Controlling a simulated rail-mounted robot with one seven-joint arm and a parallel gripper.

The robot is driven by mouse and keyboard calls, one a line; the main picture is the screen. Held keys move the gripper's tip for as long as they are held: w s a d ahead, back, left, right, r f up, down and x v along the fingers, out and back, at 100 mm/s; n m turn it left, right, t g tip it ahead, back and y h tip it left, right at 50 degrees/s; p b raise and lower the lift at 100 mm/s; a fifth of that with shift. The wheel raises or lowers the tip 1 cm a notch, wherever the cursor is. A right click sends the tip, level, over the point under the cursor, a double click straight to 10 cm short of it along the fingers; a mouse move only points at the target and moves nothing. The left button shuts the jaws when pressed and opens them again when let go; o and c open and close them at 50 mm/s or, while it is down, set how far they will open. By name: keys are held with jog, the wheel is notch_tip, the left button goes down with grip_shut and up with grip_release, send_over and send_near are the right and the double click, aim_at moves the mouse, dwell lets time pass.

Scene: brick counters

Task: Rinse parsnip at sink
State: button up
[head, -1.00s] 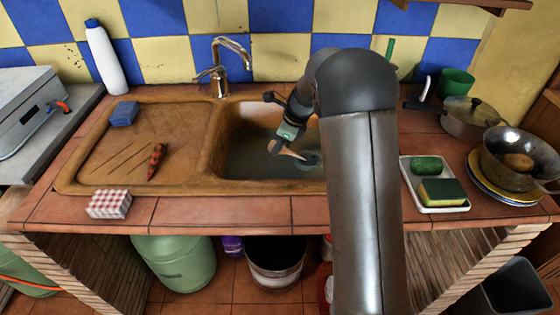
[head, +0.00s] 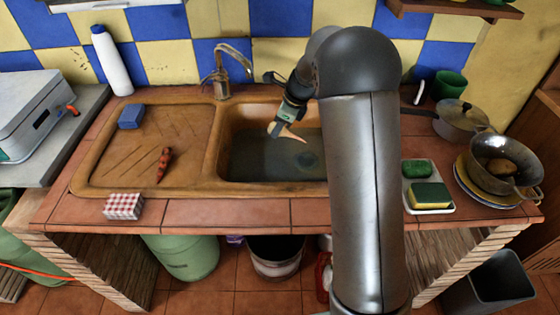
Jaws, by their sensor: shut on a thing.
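The pale tan parsnip (head: 293,135) is in my gripper (head: 279,128), over the sink basin, its narrow end pointing down and right. My gripper is shut on the parsnip's upper end. The parsnip looks above the bottom, apart from the drain. The metal faucet (head: 222,82) stands behind the sink, its spout curving right, left of my gripper. I see no clear water stream. My arm hides the basin's right side.
The drainboard (head: 120,165) left of the basin holds a blue sponge (head: 131,117) and an orange-red root (head: 164,165). A checkered box (head: 123,206) stands on the front edge. Right of my arm are a sponge tray (head: 440,210), a pot (head: 460,122) and a metal bowl (head: 500,165).

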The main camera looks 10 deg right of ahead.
jog(key=shift+r+p, duration=1.55)
jog(key=shift+r, duration=0.5)
dwell(0.5)
notch_tip(320, 180, up, 4)
jog(key=p, duration=0.4)
jog(key=shift+r, duration=0.1)
dwell(0.5)
